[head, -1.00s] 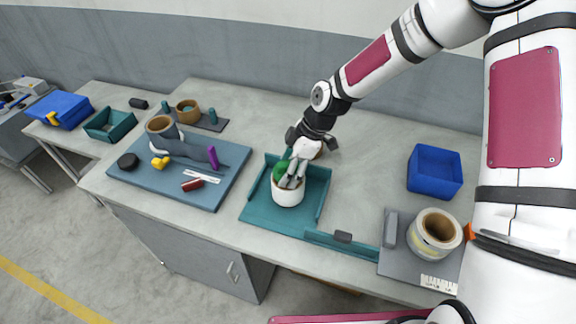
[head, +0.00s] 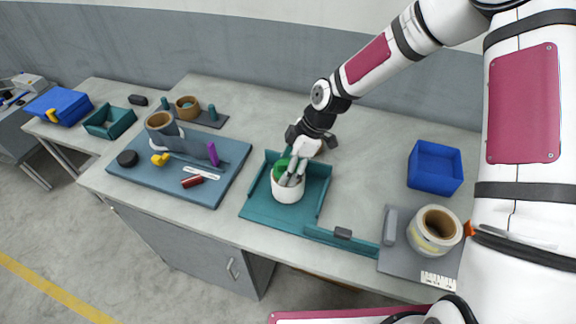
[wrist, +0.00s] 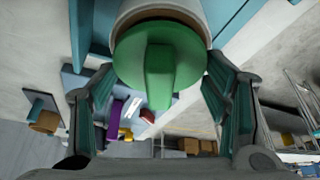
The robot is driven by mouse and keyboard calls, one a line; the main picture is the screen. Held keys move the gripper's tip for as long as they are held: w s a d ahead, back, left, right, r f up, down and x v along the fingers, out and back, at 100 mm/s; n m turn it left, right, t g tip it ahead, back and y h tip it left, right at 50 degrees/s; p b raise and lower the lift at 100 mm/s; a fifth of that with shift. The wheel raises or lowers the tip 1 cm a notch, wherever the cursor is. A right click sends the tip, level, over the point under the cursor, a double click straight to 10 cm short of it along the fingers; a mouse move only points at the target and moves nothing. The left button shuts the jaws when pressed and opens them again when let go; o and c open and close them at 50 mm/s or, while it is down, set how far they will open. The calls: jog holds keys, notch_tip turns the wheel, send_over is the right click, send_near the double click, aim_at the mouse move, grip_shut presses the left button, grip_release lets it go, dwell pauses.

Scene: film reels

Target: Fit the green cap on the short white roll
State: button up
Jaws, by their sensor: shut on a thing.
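The short white roll (head: 288,190) stands upright in a teal tray (head: 258,212) on the table. The green cap (head: 281,165) is at the roll's top opening. In the wrist view the cap (wrist: 160,60) is a round disc with a raised bar, lying over the roll's end (wrist: 128,12). My gripper (head: 291,172) points down at the roll's top, shut on the cap. In the wrist view its fingers stand on either side of the disc (wrist: 158,75). The fingers hide part of the cap, so I cannot tell how fully it is seated.
A wide roll (head: 435,232) stands on a grey plate at the right, near a blue bin (head: 435,168). The table behind the bin is clear.

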jog(key=shift+r, duration=0.55)
jog(key=shift+f, duration=0.9)
dwell(0.7)
jog(key=o, duration=0.9)
jog(key=shift+c, duration=0.2)
jog(key=shift+r, duration=0.15)
jog(key=p+v, duration=0.2)
jog(key=v, duration=0.9)
jog(key=shift+p, duration=0.35)
